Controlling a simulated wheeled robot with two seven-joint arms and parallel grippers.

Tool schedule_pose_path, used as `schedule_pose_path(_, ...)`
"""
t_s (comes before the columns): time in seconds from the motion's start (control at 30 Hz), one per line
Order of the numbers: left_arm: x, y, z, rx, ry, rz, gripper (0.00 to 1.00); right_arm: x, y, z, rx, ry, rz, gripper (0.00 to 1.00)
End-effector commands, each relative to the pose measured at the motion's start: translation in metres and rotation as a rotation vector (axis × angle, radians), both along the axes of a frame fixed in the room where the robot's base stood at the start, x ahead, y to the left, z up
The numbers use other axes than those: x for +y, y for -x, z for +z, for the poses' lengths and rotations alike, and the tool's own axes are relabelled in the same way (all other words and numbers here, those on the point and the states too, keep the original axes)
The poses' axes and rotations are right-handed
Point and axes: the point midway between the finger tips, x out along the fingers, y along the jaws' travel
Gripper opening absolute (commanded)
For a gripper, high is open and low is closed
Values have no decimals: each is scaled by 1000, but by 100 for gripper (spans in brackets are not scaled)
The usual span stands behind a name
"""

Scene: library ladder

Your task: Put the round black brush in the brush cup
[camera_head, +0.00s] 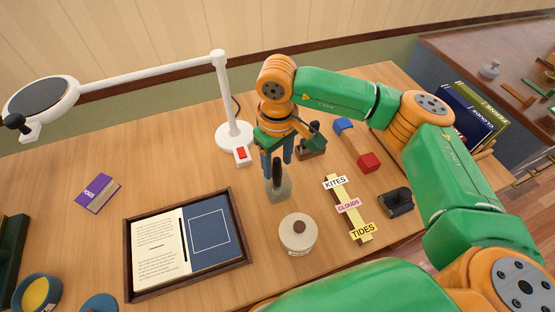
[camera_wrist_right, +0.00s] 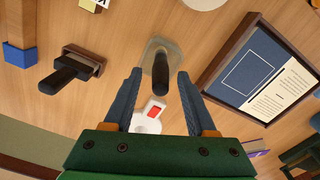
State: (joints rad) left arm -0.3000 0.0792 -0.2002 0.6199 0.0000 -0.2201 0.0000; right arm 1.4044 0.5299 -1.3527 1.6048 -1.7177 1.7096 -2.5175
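A black upright handle on a grey, rounded-square base (camera_head: 281,190) stands on the desk near the middle of the head view. It also shows in the right wrist view (camera_wrist_right: 160,72). My right gripper (camera_head: 277,158) is open above it, pointing down. In the right wrist view its blue fingers (camera_wrist_right: 160,78) lie on either side of the handle, with gaps visible. A second black-handled tool with a dark rectangular block (camera_head: 312,148) is beside the gripper. I cannot tell for certain which is the round black brush, nor identify the brush cup. My left gripper is not in view.
A white lamp (camera_head: 235,138) stands behind. A black item (camera_head: 397,201) lies right.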

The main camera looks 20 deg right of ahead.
Motion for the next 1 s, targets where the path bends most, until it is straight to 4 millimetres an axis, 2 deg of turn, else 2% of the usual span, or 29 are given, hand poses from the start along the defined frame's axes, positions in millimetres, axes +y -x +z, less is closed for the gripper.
schedule_pose_path(0.07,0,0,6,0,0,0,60,0,0,5,0,0,0,57)
schedule_pose_path(0.17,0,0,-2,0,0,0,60,0,-1,15,-5,0,-1,57)
schedule_pose_path(0.43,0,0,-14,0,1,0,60,1,-1,86,-5,0,-1,57)
schedule_pose_path(0.6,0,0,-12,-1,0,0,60,1,0,116,-2,0,0,57)
schedule_pose_path(0.73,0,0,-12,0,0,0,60,1,1,123,-1,0,0,57)
schedule_pose_path(1.0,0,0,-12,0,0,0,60,1,1,123,0,0,1,57)
